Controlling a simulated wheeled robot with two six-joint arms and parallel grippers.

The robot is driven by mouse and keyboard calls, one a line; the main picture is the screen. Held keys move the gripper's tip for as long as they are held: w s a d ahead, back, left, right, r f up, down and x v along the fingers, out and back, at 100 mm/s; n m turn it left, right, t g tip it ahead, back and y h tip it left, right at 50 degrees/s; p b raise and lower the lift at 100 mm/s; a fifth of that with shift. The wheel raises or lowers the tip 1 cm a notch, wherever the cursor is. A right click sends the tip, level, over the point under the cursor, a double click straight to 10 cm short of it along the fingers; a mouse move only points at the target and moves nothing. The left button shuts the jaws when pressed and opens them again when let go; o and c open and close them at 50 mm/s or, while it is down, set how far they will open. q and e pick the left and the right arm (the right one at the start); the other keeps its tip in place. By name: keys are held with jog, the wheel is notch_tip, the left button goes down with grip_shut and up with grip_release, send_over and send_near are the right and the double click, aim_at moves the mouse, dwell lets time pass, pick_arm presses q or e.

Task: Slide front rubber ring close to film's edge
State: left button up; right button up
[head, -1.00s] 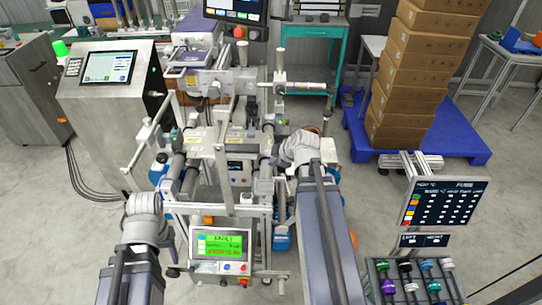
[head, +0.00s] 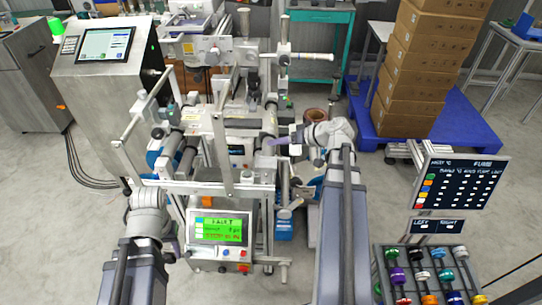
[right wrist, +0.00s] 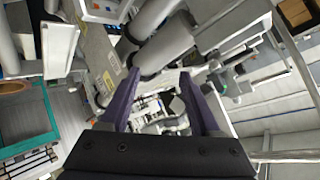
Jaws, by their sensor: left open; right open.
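The labelling machine (head: 225,186) stands in front of me, with grey rollers (head: 186,158) running along its left side. I cannot clearly pick out the front rubber ring or the film's edge. My right gripper (head: 278,141) points left, with its purple fingers beside the dark roller end at the machine's right side. In the right wrist view its two purple fingers (right wrist: 162,100) are spread, with nothing held between them and a grey cylinder (right wrist: 166,45) beyond them. My left gripper (head: 170,246) is low at the machine's front left; its fingers are mostly hidden by the wrist.
A green-lit display (head: 217,229) sits low at the machine's front. A steel cabinet with a screen (head: 106,45) stands left. Stacked cartons (head: 420,70) rest on a blue pallet (head: 450,128) at back right. A rack of coloured spools (head: 425,270) is at front right.

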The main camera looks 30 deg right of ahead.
aim_at(270, 139)
jog(key=o, duration=0.5)
jog(key=d+f+m+y+b, duration=0.1)
jog(key=m+b, duration=0.1)
jog(key=w+d+f+m+t+y+b, duration=0.1)
jog(key=m+b, duration=0.2)
jog(key=d+f+m+t+y+b, duration=0.1)
jog(key=f+m+b, duration=0.1)
jog(key=shift+w+d+b, duration=0.3)
jog(key=shift+d, duration=0.1)
pick_arm(q)
notch_tip(270, 139, down, 13)
jog(key=b, duration=0.2)
jog(key=shift+b, duration=0.3)
pick_arm(e)
jog(key=shift+o, duration=0.2)
jog(key=shift+w+a+f+m+t, duration=0.2)
jog(key=shift+w+a+m, duration=0.3)
jog(key=shift+w, duration=0.55)
jog(key=shift+w+a+f+m+t, duration=0.2)
jog(key=shift+w+a, duration=0.5)
jog(key=shift+w, duration=0.3)
jog(key=shift+w+a+f+m+t, duration=0.1)
jog(key=shift+w+a+f+m, duration=0.15)
jog(key=shift+w+a, duration=0.6)
pick_arm(q)
jog(key=shift+r, duration=0.1)
pick_arm(e)
jog(key=shift+w+d, duration=0.2)
jog(key=shift+d, duration=0.05)
grip_shut()
